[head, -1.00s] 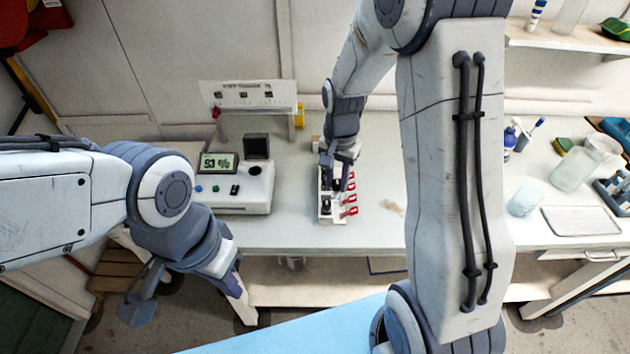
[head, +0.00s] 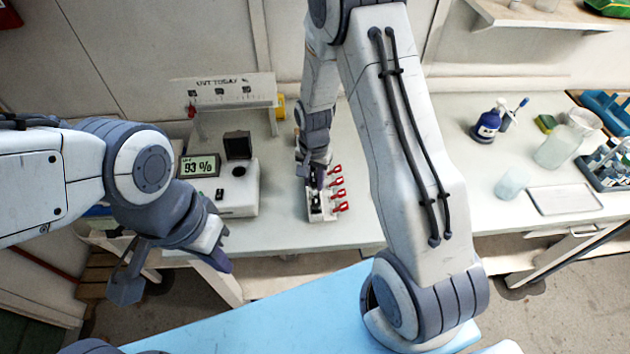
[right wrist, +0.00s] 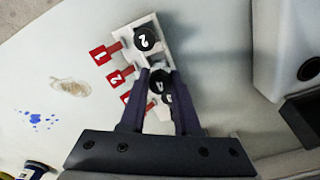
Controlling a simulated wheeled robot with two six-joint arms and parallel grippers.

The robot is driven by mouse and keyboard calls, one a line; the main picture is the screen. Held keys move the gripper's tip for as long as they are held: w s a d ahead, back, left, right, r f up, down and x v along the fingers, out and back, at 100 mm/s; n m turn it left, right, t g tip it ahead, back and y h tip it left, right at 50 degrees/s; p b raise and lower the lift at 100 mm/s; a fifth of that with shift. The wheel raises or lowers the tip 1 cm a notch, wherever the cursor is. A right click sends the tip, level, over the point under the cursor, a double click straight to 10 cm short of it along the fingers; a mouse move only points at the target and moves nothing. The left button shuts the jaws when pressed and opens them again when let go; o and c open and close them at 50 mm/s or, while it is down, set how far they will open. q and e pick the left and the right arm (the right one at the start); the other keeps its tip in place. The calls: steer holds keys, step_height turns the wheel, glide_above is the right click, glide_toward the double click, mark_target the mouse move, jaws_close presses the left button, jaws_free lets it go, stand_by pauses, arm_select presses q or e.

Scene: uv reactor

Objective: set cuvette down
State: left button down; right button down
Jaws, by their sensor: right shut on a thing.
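A small white rack (head: 322,217) stands on the bench with red numbered tags along one side. My right gripper (head: 317,178) is over the rack, pointing down. In the right wrist view its fingers (right wrist: 159,74) are shut on a black-capped cuvette (right wrist: 160,83). My left gripper (head: 172,272) is open and empty, in front of the bench.
A white instrument (head: 240,197) with a 93 % display (head: 200,166) stands left of the rack. The bench around the rack's front is clear.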

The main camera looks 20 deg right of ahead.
steer(key=shift+s+f, duration=0.25)
steer(key=shift+f, duration=0.7)
steer(key=c, duration=0.6)
jaws_free()
steer(key=shift+w, duration=0.1)
steer(key=shift+r, duration=0.15)
